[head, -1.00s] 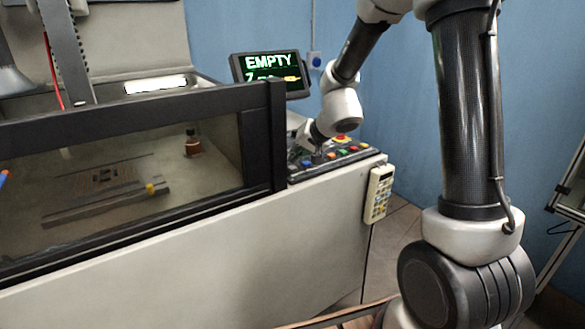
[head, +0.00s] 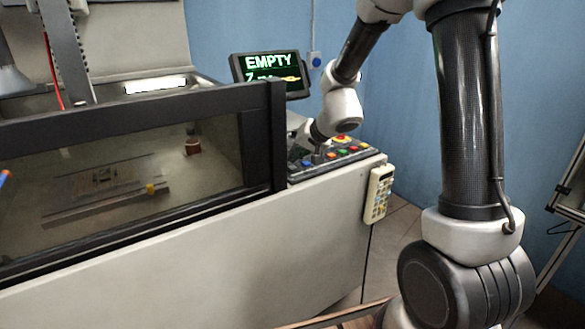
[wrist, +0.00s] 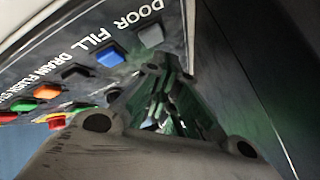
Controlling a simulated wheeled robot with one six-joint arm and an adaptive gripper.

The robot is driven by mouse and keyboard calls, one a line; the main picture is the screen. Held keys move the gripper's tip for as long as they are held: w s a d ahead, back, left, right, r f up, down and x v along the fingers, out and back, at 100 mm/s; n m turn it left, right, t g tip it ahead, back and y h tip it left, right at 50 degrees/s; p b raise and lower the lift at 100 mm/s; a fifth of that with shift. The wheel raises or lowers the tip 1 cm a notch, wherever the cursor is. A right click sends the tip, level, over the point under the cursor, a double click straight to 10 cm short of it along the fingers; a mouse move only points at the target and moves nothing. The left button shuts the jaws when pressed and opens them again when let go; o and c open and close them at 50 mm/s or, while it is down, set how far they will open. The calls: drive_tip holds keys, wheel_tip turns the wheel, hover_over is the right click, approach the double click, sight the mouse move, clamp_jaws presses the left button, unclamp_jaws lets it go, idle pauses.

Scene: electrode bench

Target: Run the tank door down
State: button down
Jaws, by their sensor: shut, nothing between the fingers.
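The tank door (head: 262,140) is a clear window in a dark frame at the front of the tank in the head view. Its top bar stands at or above the tank's rim. The control panel (head: 350,158) is at the tank's right end. In the wrist view, the grey button (wrist: 150,36) is labelled DOOR, with a blue FILL button (wrist: 110,57) beside it. My gripper (wrist: 155,72) is shut and empty, its tips just below the DOOR button in the picture. I cannot tell whether they touch it. In the head view my gripper (head: 306,152) is small and over the panel's left part.
A screen (head: 270,72) behind the panel reads EMPTY above a partly unreadable line. A red-and-yellow stop button (head: 341,139) and several coloured buttons crowd the panel. A keypad pendant (head: 379,194) hangs on the tank's right side. A small brown bottle (head: 193,143) shows through the window.

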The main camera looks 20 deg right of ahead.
drive_tip(key=shift+f, duration=0.1)
drive_tip(key=shift+f, duration=0.35)
